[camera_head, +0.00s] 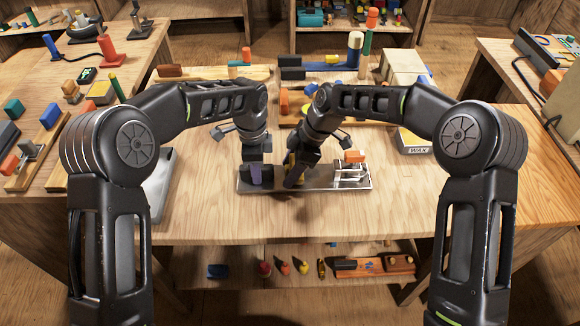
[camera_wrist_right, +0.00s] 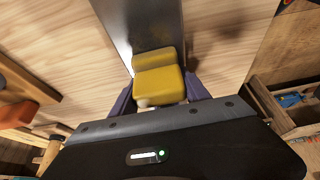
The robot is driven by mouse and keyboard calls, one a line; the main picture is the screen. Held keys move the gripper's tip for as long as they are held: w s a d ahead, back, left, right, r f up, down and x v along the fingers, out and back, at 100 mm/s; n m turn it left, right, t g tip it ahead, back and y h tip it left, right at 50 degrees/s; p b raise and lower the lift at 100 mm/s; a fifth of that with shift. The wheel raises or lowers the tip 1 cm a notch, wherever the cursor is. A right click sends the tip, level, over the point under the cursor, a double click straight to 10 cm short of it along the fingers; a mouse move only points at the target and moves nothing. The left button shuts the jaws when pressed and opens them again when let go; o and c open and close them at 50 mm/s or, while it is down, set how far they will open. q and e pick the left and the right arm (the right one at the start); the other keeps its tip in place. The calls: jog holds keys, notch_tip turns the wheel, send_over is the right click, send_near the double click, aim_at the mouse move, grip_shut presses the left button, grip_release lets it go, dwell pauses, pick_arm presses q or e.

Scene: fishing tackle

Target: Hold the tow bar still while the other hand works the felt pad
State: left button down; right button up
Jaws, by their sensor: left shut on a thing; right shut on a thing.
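The tow bar looks to be the long flat metal piece (camera_head: 322,187) lying across the table in front of me; it also shows as a grey strip in the right wrist view (camera_wrist_right: 135,22). My left gripper (camera_head: 262,180) points down and is shut at the bar's left end; its fingers hide what they grip. My right gripper (camera_head: 293,180) is shut on a yellow block (camera_wrist_right: 158,84), probably the felt pad, just right of the left gripper. The block lies over the bar; whether it touches the bar is unclear. A metal fixture with an orange block (camera_head: 353,157) is at the bar's right end.
A box marked WAX (camera_head: 415,146) and pale boxes (camera_head: 404,66) stand at the right back. Blue, red and green pieces crowd the table's back and left side. The wood in front of the bar is clear. A shelf below holds small pieces.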

aim_at(312, 177)
jog(key=shift+d, duration=0.1)
jog(key=shift+d+r, duration=0.1)
jog(key=shift+d, duration=1.7)
jog(key=shift+s+d+f, duration=0.1)
jog(key=shift+d+f, duration=0.1)
jog(key=shift+d, duration=1.7)
jog(key=shift+r, duration=0.1)
jog(key=shift+a, duration=0.15)
jog(key=shift+a, duration=1.8)
jog(key=shift+f, duration=0.2)
